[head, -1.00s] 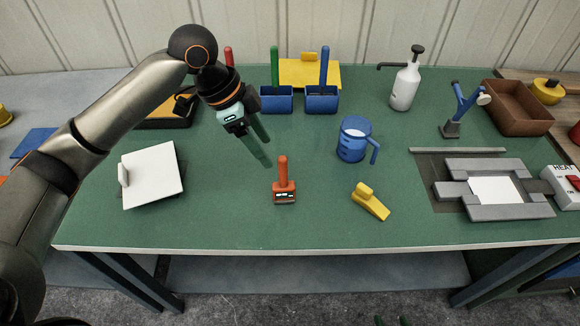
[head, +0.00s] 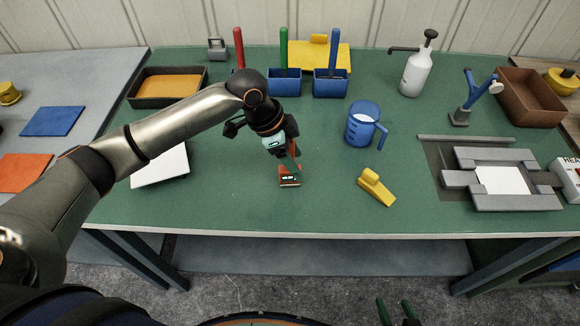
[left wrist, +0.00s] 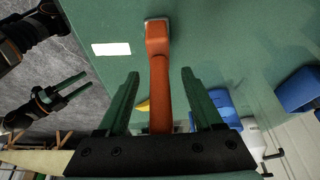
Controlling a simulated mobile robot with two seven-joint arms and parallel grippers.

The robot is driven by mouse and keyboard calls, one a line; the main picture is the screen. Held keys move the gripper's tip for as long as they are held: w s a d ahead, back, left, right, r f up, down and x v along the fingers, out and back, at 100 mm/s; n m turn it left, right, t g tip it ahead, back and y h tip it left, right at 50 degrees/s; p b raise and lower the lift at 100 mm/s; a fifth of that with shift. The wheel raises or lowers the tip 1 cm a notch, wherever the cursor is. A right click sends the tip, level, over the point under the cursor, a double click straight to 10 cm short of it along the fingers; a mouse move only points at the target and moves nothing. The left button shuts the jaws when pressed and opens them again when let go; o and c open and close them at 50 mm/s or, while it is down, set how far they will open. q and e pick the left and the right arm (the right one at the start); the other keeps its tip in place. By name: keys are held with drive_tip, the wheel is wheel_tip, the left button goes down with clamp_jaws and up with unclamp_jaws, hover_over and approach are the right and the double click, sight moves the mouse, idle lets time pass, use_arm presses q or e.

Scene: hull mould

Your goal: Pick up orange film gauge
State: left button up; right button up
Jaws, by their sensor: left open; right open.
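The orange film gauge (head: 289,181) stands on the green bench near the front middle, its dark-faced orange base showing and its handle partly hidden by my left gripper. My left gripper (head: 290,158) is open and low over the gauge. In the left wrist view, the gauge's orange handle (left wrist: 160,90) runs between the two spread green fingers of my left gripper (left wrist: 160,80), with a visible gap on each side. My right gripper (head: 397,312) is open and empty at the bottom edge of the head view, away from the bench top.
A yellow wedge-like tool (head: 375,187) lies right of the gauge, with a blue jug (head: 362,125) behind it. A white board (head: 160,170) is at left, partly behind my arm. Blue bins (head: 331,84) stand at the back. The bench front edge (head: 330,237) is close to the gauge.

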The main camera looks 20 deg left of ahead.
use_arm(q)
drive_tip(key=shift+f, duration=0.15)
clamp_jaws()
idle(0.4)
